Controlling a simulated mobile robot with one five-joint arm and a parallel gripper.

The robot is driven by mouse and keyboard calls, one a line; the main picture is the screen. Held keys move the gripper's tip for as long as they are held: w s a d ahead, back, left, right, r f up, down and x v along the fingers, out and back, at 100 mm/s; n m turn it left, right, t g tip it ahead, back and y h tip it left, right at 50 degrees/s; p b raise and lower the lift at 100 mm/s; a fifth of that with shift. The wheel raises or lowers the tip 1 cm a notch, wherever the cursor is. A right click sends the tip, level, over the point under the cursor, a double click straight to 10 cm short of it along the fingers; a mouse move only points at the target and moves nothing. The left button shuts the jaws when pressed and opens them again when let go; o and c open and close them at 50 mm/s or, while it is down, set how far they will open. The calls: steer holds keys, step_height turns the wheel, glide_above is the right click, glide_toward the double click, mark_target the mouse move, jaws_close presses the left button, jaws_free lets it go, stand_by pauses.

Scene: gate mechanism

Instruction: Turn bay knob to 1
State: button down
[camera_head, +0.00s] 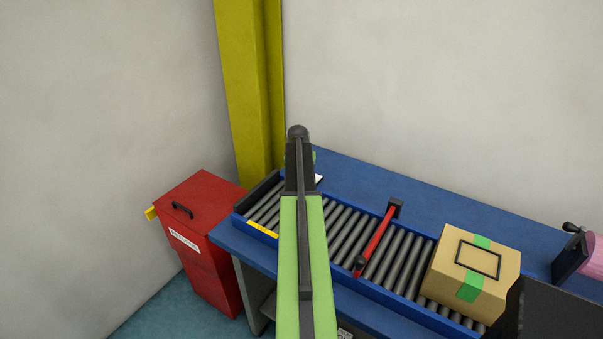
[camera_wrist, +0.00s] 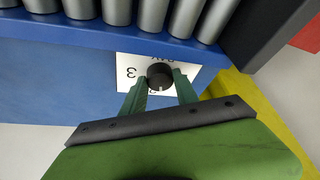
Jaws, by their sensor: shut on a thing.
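The bay knob (camera_wrist: 160,76) is a small black round knob on a white label plate (camera_wrist: 128,64) in the wrist view. A "3" shows at the left of the plate, and upside-down lettering above the knob is partly covered. A light mark on the knob appears to face the bottom of the picture, near a partly hidden digit. My gripper (camera_wrist: 160,82) is shut on the knob, with one green finger on each side. In the head view my arm hides the knob and most of my gripper; only an edge of the white plate (camera_head: 319,178) shows.
A blue roller conveyor (camera_head: 343,235) has a red gate bar (camera_head: 376,240) across it and a cardboard box (camera_head: 473,266) to the right. A red bin (camera_head: 205,235) and a yellow post (camera_head: 248,90) stand left. A pink roll (camera_head: 592,255) is far right.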

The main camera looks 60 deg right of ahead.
steer(key=n, duration=0.1)
steer(key=n+t+y, duration=0.1)
steer(key=n, duration=0.2)
steer(key=shift+s+n, duration=0.25)
steer(key=shift+n, duration=0.05)
steer(key=n, duration=0.2)
steer(key=n+t+y, duration=0.1)
steer(key=n, duration=0.1)
steer(key=shift+d+y, duration=0.2)
steer(key=shift+y, duration=0.1)
steer(key=shift+s+n, duration=0.1)
steer(key=shift+n, duration=0.2)
steer(key=c, duration=1.2)
jaws_free()
